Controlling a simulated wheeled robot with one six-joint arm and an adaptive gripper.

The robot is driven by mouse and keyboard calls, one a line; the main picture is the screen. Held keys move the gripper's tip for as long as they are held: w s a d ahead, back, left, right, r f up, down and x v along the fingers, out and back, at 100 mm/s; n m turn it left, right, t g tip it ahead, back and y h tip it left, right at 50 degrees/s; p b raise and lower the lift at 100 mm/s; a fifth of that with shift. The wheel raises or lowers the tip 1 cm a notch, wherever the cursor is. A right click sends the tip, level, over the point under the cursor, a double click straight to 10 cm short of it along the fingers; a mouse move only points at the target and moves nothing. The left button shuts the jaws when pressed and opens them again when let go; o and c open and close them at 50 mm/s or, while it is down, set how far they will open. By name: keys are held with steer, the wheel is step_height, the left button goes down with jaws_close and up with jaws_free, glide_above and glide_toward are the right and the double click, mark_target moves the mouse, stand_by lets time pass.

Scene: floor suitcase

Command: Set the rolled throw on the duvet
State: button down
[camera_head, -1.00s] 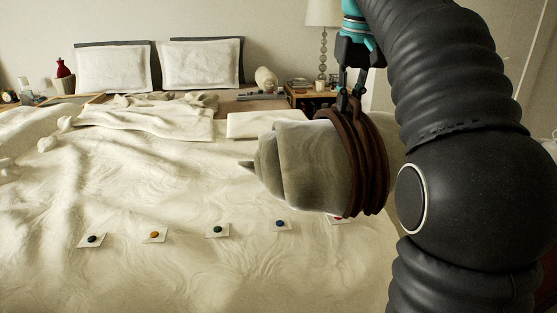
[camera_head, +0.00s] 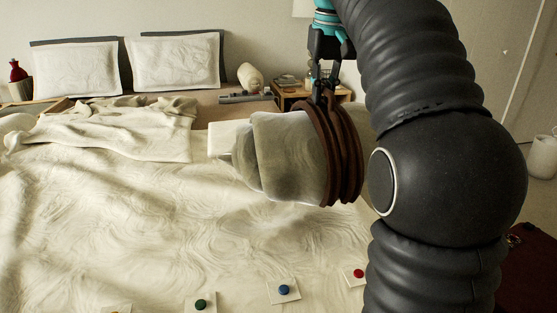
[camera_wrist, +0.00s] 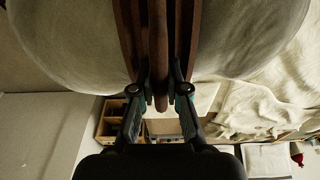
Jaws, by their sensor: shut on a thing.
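The rolled throw (camera_head: 285,155) is a thick grey-beige roll with brown straps around its right end. My gripper (camera_head: 325,92) is shut on the brown strap (camera_head: 343,150) at the top of the roll, which hangs below it, lying roughly sideways. In the wrist view my gripper (camera_wrist: 161,92) pinches the brown strap (camera_wrist: 158,45) between its fingers, with the rolled throw (camera_wrist: 70,45) bulging on both sides. The cream duvet (camera_head: 130,215) spreads over the bed below and behind the roll. The roll appears above the duvet; its underside contact cannot be told.
Coloured round buttons on white cards, including blue (camera_head: 283,291), green (camera_head: 201,304) and red (camera_head: 357,274), lie along the near duvet. Pillows (camera_head: 175,62) stand at the headboard. A nightstand (camera_head: 290,98) is behind my gripper. The duvet's left middle is clear.

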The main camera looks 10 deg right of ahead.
mark_target(281, 110)
steer(key=w+a+f, duration=0.4)
steer(key=w, duration=0.1)
steer(key=w+a+f, duration=0.2)
steer(key=w, duration=0.1)
steer(key=shift+a+f, duration=0.1)
steer(key=shift+a, duration=0.25)
steer(key=shift+w+f, duration=0.1)
steer(key=shift+f, duration=2.05)
steer(key=c, duration=1.2)
jaws_free()
steer(key=r, duration=0.3)
steer(key=s+r, duration=0.1)
steer(key=r, duration=0.7)
steer(key=shift+s+r, duration=0.2)
steer(key=shift+s, duration=0.1)
steer(key=shift+s+r, duration=0.1)
steer(key=shift+r, duration=0.2)
